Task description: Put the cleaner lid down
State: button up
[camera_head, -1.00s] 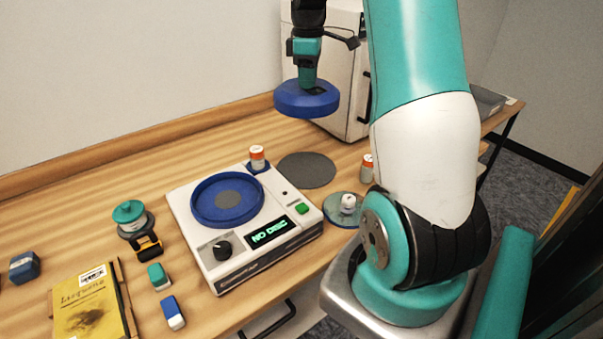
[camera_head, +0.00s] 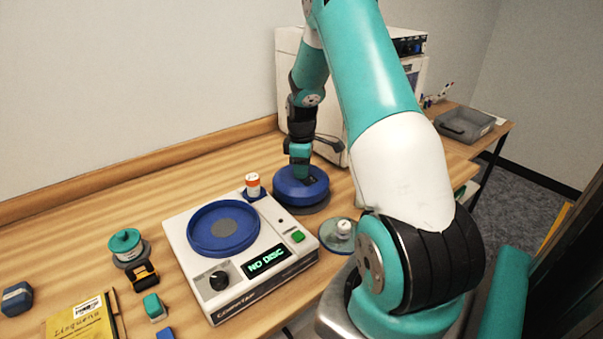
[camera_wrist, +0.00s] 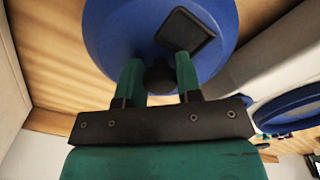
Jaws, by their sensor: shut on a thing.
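The cleaner lid (camera_head: 292,189) is a blue round disc with a dark knob. My gripper (camera_head: 300,176) is shut on that knob from above. In the wrist view the lid (camera_wrist: 115,35) fills the top, and my gripper's two green fingers (camera_wrist: 160,78) close on the dark knob. The lid is right over the round grey mat (camera_head: 318,209), which shows only as a rim below it. I cannot tell whether lid and mat touch. The white disc cleaner (camera_head: 205,265) stands left of the lid, its blue bowl (camera_head: 192,236) uncovered and its display reading "NO DISC".
An orange-capped bottle (camera_head: 252,184) stands behind the cleaner, close to the lid's left. A clear disc with a white knob (camera_head: 343,228) lies in front right. A white cabinet (camera_head: 285,50) stands behind. Small items and a yellow book (camera_head: 84,318) lie at the left.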

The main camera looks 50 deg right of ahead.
jog(key=shift+f, duration=1.15)
jog(key=shift+f, duration=0.1)
jog(key=o, duration=1)
jog(key=shift+c, duration=0.2)
notch_tip(320, 180, up, 12)
jog(key=shift+r+b, duration=0.1)
jog(key=shift+b, duration=0.95)
jog(key=s+a+r+t+y, duration=0.15)
jog(key=a+r, duration=0.25)
jog(key=a, duration=0.9)
jog(key=s+a+r+g, duration=0.15)
jog(key=a+r, duration=0.25)
jog(key=a, duration=0.9)
jog(key=s+a+r+y, duration=0.1)
jog(key=s+a+y, duration=0.1)
jog(key=s+a, duration=1.3)
jog(key=shift+s+a+r+n+y, duration=0.2)
jog(key=shift+s+a+n+y, duration=0.15)
jog(key=shift+s, duration=0.9)
